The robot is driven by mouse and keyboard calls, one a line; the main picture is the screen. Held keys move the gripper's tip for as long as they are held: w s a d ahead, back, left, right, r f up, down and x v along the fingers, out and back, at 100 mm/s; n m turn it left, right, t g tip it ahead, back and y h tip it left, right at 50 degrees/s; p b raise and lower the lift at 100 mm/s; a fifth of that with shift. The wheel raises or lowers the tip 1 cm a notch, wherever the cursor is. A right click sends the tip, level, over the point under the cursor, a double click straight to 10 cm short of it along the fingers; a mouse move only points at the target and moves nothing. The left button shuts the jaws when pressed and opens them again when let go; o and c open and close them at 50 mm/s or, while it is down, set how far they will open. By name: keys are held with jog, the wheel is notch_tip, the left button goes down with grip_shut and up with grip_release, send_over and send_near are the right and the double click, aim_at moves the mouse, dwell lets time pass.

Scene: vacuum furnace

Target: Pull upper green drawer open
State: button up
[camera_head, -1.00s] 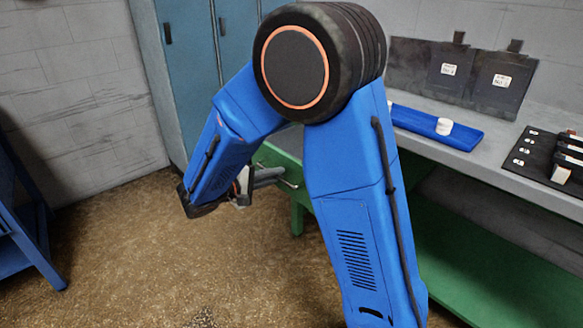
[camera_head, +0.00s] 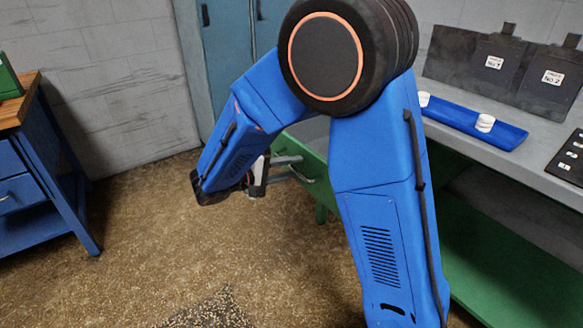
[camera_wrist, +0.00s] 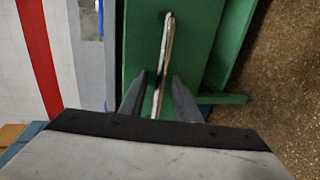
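The green drawer (camera_head: 306,152) is under the grey bench, partly hidden behind my blue arm. Its thin metal handle (camera_head: 303,178) shows just right of my gripper (camera_head: 258,178), which is mostly hidden by my forearm. In the wrist view the green drawer front (camera_wrist: 192,45) fills the upper middle, with the handle (camera_wrist: 167,35) running lengthwise across it. My gripper (camera_wrist: 158,80) has its two dark fingers apart, one on each side of the handle, with visible gaps to it. I cannot tell whether the drawer is ajar.
A blue workbench (camera_head: 45,200) with a wooden top stands at the left. Blue lockers (camera_head: 232,45) are at the back. The grey bench top (camera_head: 470,155) holds a blue tray (camera_head: 470,122) with white round pieces. The speckled floor (camera_head: 170,250) in front is clear.

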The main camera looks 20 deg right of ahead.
jog(key=shift+a, duration=0.1)
jog(key=v, duration=1.7)
jog(key=shift+a, duration=0.15)
